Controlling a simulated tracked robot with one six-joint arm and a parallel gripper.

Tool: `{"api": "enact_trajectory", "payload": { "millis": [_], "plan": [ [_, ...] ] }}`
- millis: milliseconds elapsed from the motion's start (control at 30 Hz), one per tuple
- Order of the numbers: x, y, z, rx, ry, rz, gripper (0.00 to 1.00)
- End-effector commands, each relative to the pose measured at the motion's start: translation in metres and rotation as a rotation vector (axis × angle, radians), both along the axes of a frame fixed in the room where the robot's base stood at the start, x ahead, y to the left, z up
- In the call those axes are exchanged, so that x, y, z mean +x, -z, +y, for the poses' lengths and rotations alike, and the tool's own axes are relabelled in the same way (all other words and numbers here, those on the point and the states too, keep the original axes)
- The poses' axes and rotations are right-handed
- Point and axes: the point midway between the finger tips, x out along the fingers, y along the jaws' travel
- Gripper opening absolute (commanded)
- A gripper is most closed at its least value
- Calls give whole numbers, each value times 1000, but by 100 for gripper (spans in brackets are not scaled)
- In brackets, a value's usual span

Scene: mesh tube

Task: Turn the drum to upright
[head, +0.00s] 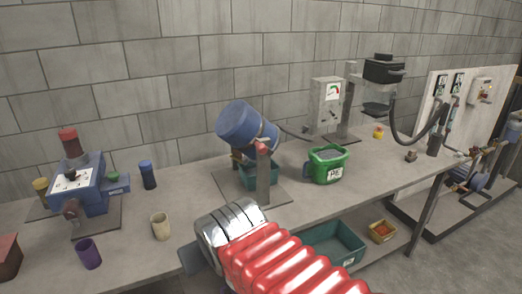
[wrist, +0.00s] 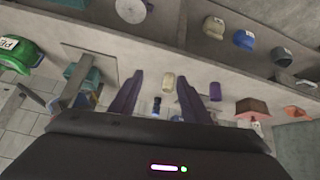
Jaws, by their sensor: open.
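The blue drum (head: 247,126) sits tilted on its stand, with one end raised toward the upper left. In the head view my red ribbed arm covers the lower middle, and the fingertips cannot be made out clearly. My gripper is apart from the drum, and I cannot make out the drum in the wrist view.
A green bucket (head: 328,164) stands right of the stand. A blue machine (head: 78,185), dark bottle (head: 147,174), cream cup (head: 160,226) and purple cup (head: 88,253) stand on the left of the bench. A teal crate (head: 333,243) lies below the bench edge.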

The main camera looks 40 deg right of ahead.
Motion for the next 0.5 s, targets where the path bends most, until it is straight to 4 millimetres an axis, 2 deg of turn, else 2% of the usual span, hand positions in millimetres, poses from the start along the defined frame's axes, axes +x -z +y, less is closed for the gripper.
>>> {"api": "enact_trajectory", "payload": {
  "millis": [33,200,500],
  "plan": [
    [11,-1,-19,-22,40,-35,43],
    [46,-14,-79,-99,138,-179,43],
    [82,-36,-170,-206,219,-414,43]
  ]
}}
